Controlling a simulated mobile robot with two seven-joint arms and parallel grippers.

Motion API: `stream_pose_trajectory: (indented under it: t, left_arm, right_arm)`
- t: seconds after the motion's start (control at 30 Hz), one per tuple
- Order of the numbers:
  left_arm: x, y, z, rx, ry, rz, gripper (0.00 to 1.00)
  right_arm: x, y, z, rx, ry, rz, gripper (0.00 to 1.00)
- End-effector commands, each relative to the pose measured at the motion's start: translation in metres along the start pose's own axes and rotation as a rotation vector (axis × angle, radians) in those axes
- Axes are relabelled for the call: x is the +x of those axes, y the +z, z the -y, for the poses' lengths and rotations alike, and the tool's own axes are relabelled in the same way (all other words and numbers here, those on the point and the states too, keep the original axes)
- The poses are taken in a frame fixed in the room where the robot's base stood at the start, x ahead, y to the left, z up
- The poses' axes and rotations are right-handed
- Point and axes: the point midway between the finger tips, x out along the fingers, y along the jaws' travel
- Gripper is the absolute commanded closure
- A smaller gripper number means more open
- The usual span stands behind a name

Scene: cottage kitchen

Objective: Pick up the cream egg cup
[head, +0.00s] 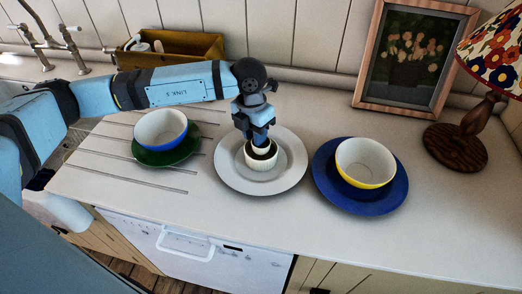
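The cream egg cup (262,162) stands upright on a pale grey plate (232,179) in the middle of the worktop. Its inside looks dark. My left gripper (261,146) points down at the cup from above, with its fingertips at or just inside the cup's rim. The fingertips are partly hidden, so I cannot tell whether they are closed on the rim. My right gripper is not in the head view.
A blue bowl (160,130) sits on a green plate (178,155) to the left. A yellow bowl (364,164) sits on a blue plate (343,196) to the right. A lamp (456,146), a framed picture (372,100) and a wooden box (203,47) stand behind. The front right worktop is clear.

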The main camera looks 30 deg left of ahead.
Motion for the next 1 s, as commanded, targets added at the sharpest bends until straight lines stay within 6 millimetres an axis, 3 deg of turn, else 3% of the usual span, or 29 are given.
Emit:
stream_pose_trajectory:
  t: [0.47, 0.6, 1.0]
  left_arm:
    - [0.0024, 0.0, -0.0001, 0.0, 0.0, 0.0, 0.75]
    - [0.0024, 0.0, -0.0001, 0.0, 0.0, 0.0, 1.0]
    - [-0.0005, 0.0001, 0.0, 0.0, 0.0, 0.0, 1.0]
  right_arm:
    - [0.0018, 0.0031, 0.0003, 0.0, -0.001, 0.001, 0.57]
    - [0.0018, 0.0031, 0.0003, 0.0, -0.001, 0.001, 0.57]
    - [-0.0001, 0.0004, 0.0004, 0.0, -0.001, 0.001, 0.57]
